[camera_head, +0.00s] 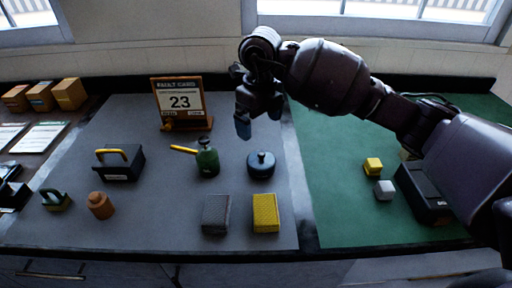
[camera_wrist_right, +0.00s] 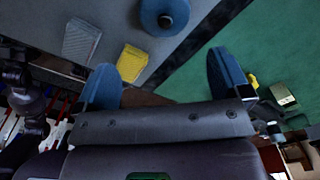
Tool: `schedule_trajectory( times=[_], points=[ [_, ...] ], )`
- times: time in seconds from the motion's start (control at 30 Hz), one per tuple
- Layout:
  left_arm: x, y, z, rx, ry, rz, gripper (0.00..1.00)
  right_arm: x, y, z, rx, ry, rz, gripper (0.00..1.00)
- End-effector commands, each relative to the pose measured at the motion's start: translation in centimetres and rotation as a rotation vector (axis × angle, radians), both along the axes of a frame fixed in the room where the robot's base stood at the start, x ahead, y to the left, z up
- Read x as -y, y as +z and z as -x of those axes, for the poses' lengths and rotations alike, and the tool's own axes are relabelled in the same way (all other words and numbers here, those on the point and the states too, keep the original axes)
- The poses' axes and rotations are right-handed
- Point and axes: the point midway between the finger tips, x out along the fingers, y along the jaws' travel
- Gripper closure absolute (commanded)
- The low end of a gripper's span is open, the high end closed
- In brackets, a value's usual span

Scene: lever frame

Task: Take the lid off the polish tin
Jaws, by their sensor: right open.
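The polish tin (camera_head: 261,168) is a round dark blue tin on the grey mat, right of the green can. Its lid (camera_head: 261,157) with a dark knob sits on top of it. In the right wrist view the lid (camera_wrist_right: 160,22) shows from above at the top edge, with its knob visible. My right gripper (camera_head: 258,116) is above and behind the tin in the head view, apart from it. Its two blue fingers (camera_wrist_right: 165,75) are spread and empty in the wrist view. My left gripper is not in view.
A green can (camera_head: 207,160) with a yellow handle stands left of the tin. A grey block (camera_head: 216,214) and a yellow block (camera_head: 266,213) lie in front. A card stand (camera_head: 181,101) is behind. The green mat (camera_head: 335,215) to the right has bare room.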

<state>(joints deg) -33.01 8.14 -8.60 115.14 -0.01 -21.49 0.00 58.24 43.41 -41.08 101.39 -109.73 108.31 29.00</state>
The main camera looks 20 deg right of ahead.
Motion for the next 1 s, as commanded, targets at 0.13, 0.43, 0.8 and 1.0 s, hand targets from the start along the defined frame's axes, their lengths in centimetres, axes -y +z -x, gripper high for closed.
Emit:
schedule_trajectory(
  times=[0.13,0.43,0.8,1.0],
  points=[
    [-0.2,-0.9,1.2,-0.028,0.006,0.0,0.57,0.0,-1.2,0.0,-0.004,0.0,0.001,0.05],
    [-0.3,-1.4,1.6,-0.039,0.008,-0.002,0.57,0.0,-5.2,0.0,-0.004,0.001,-0.001,0.05],
    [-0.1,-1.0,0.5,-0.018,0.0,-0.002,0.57,0.6,-9.2,-0.5,-0.005,0.0,-0.002,0.05],
    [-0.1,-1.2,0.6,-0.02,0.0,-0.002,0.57,0.7,-10.8,-0.5,-0.004,0.001,0.0,0.05]
  ],
)
